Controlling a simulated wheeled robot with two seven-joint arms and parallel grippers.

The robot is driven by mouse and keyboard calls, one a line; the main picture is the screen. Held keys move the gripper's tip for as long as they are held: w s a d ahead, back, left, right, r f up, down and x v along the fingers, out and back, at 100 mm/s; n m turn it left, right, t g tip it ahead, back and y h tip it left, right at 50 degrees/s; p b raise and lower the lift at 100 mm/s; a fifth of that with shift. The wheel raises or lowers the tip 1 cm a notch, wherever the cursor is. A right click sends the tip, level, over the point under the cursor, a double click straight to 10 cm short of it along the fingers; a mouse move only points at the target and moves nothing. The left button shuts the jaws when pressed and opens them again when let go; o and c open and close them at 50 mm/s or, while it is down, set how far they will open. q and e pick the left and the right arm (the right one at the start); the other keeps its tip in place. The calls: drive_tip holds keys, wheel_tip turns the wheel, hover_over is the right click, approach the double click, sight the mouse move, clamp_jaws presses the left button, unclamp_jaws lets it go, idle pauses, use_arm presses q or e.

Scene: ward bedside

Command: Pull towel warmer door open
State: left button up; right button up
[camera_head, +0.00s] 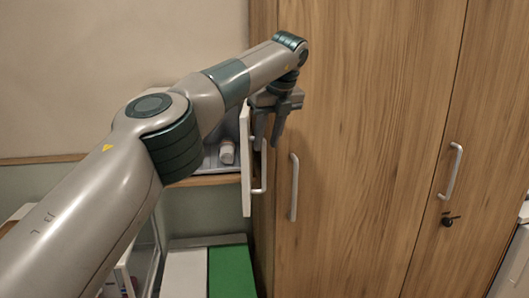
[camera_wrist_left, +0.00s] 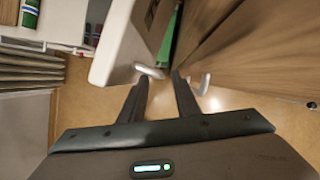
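The towel warmer (camera_head: 212,160) is a pale box on a ledge, partly hidden behind my left arm. Its white door (camera_head: 246,182) stands swung open, nearly edge-on, with a white bar handle (camera_head: 262,178) on its right side. A rolled white towel (camera_head: 227,152) shows inside. My left gripper (camera_head: 270,142) points down beside the door, with its fingers apart. In the left wrist view, the open fingers (camera_wrist_left: 160,80) are close to the door handle (camera_wrist_left: 150,71) at the white door (camera_wrist_left: 122,45). Whether they touch it cannot be told. My right gripper is in neither view.
A tall wooden wardrobe (camera_head: 360,130) stands close at the right of the door. Its bar handles (camera_head: 294,188) stick out, and one shows near the right finger in the left wrist view (camera_wrist_left: 204,84). A green-topped unit (camera_head: 229,272) is below the ledge.

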use_arm(q)
drive_tip(key=p+v, duration=0.2)
drive_tip(key=v, duration=1)
drive_tip(key=shift+r, duration=0.2)
